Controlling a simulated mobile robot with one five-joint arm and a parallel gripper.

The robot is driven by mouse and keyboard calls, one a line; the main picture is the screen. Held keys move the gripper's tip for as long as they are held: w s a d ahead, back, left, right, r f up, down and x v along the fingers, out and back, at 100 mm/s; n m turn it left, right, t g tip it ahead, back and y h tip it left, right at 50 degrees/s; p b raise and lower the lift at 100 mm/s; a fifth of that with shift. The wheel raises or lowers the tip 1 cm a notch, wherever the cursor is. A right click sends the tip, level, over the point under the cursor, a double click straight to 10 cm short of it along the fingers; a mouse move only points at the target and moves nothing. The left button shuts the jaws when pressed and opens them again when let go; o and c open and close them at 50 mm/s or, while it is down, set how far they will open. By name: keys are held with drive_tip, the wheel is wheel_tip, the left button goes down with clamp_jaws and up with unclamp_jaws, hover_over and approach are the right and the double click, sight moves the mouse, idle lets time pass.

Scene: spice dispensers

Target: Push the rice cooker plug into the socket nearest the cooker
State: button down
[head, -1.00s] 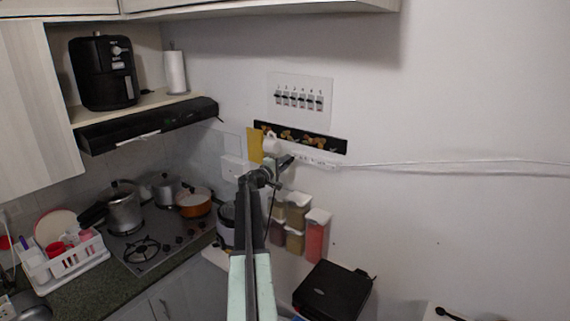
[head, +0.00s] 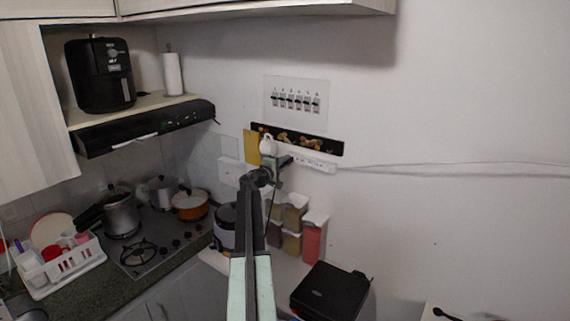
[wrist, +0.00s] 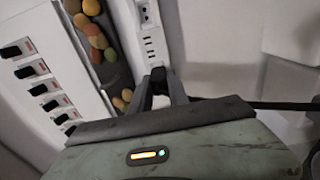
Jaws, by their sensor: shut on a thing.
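My gripper (wrist: 161,90) is shut on the black rice cooker plug (wrist: 159,74) in the wrist view. The plug is at the lower end of the white socket strip (wrist: 150,38), over or against its face. Whether its pins are in a socket I cannot tell. A black cable (wrist: 265,105) runs off to the right. In the head view my gripper (head: 283,163) is at the left end of the wall-mounted strip (head: 318,165). The rice cooker (head: 224,233) stands below on the counter, partly hidden by my arm.
A dark panel (head: 327,145) with a food picture and a switch panel (head: 295,98) are above the strip. Spice dispensers (head: 314,238) hang below it. A black appliance (head: 330,290) stands lower right. The wall to the right is largely bare.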

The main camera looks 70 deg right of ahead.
drive_tip(key=c, duration=1.2)
unclamp_jaws()
drive_tip(key=shift+d, duration=0.1)
drive_tip(key=v, duration=0.7)
drive_tip(key=shift+w+a, duration=0.1)
drive_tip(key=shift+a, duration=0.3)
